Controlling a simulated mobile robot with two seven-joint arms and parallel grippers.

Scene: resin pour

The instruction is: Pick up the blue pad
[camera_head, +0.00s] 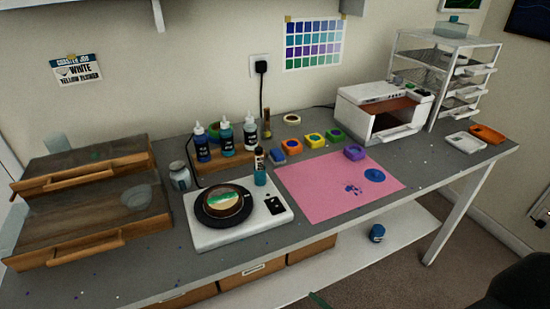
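A small blue pad (279,157) lies on the grey worktop at the upper left corner of the pink mat (310,190), at the left end of a group of coloured blocks. A flat round blue disc (375,175) also lies on the right part of the pink mat. Nothing touches the blue pad from above.
Orange (291,147), yellow (315,140), green (335,136) and purple (354,153) blocks are nearby. A bottle (259,168) stands just left of the pad. A scale (215,228) is further left, and a white machine (382,108) behind right.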

